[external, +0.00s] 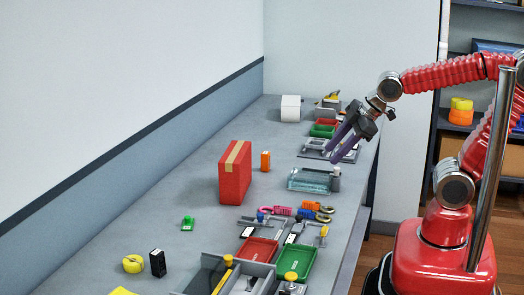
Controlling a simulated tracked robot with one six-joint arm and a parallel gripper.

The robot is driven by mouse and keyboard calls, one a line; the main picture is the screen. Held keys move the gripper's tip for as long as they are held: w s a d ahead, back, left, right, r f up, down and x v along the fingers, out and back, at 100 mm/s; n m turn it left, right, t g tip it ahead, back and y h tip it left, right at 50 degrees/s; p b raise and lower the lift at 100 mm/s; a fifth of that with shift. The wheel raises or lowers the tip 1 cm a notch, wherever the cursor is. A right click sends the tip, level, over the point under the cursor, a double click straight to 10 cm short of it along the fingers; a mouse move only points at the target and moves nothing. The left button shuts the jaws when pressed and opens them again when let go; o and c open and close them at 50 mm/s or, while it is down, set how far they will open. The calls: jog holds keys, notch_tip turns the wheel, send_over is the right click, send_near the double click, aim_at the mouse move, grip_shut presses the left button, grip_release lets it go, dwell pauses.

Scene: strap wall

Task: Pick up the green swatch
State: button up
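A small green piece (188,223) with a pale mark lies alone on the grey bench, left of the tools; it may be the green swatch, but it is too small to be sure. My gripper (342,148) hangs over the far right part of the bench, pointing down and left. Its two dark purple fingers are apart, with nothing seen between them. It is well away from the small green piece, farther back and to the right.
A tall red box (236,172) stands mid-bench beside an orange block (265,161). A clear glass tray (310,180) sits near the right edge. Red (257,251) and green (298,262) trays are in front. A yellow roll (133,264) and black block (157,263) are front left.

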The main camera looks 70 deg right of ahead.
jog(key=w+a+f+n+t, duration=0.2)
jog(key=w+n, duration=0.6)
jog(key=w, duration=0.2)
jog(key=n+t+y, duration=0.4)
jog(key=n+y, duration=0.1)
jog(key=n, duration=2)
send_near(187, 217)
jog(key=v, duration=0.3)
jog(key=shift+s+d+r, duration=0.2)
jog(key=shift+s+d, duration=0.05)
jog(key=shift+d, duration=0.05)
jog(key=shift+x, duration=4.35)
jog(key=shift+f, duration=0.1)
jog(key=shift+x, duration=2.6)
jog(key=shift+s, duration=0.1)
